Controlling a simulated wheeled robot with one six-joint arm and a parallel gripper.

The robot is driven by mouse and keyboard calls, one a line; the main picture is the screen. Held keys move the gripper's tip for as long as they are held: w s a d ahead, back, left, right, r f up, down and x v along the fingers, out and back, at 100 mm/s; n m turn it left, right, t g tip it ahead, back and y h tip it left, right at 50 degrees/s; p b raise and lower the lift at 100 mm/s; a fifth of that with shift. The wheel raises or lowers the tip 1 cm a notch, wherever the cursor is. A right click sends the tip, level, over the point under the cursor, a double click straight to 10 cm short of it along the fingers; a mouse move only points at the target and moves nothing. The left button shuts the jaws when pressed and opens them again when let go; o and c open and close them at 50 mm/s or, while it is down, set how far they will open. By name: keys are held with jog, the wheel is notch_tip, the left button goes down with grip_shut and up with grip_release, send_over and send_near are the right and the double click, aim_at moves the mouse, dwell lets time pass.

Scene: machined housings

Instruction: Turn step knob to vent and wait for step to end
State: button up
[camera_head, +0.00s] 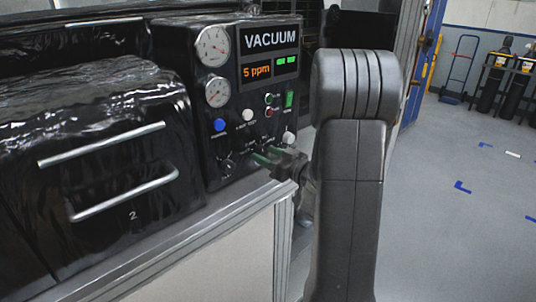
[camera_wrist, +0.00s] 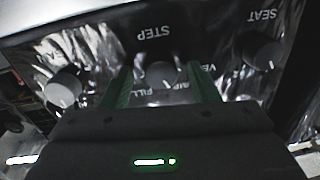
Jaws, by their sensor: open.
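The black control panel headed VACUUM (camera_head: 205,130) stands on the bench in the head view. My gripper (camera_head: 267,155) is at its lower right, with green fingers pointing at the panel. In the wrist view the labels are upside down, and the step knob (camera_wrist: 162,74) lies under the word STEP. The open gripper fingers (camera_wrist: 163,88) stand on either side of the knob, with visible gaps. Parts of the words FILL and VENT show near the fingers. Which mark the knob points to is not clear. In the head view the gripper hides the step knob.
The SEAT knob (camera_wrist: 262,52) is close on one side and another knob (camera_wrist: 63,88) on the other. The orange display (camera_head: 257,71) reads 5 ppm, beside lit green indicators (camera_head: 287,61). A black-wrapped box with metal handles (camera_head: 110,145) stands left of the panel.

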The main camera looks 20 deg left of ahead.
jog(key=c, duration=1)
jog(key=shift+f+n+b, duration=0.1)
jog(key=shift+n+b, duration=0.2)
jog(key=shift+b, duration=0.25)
jog(key=n+b, duration=0.2)
jog(key=b, duration=0.1)
jog(key=shift+f+n+b, duration=0.1)
jog(key=shift+n+b, duration=0.2)
jog(key=shift+b, duration=0.1)
jog(key=n+b, duration=0.3)
jog(key=shift+h, duration=0.3)
jog(key=shift+r+n+b, duration=0.25)
jog(key=shift+n+b, duration=0.95)
jog(key=shift+b, duration=0.05)
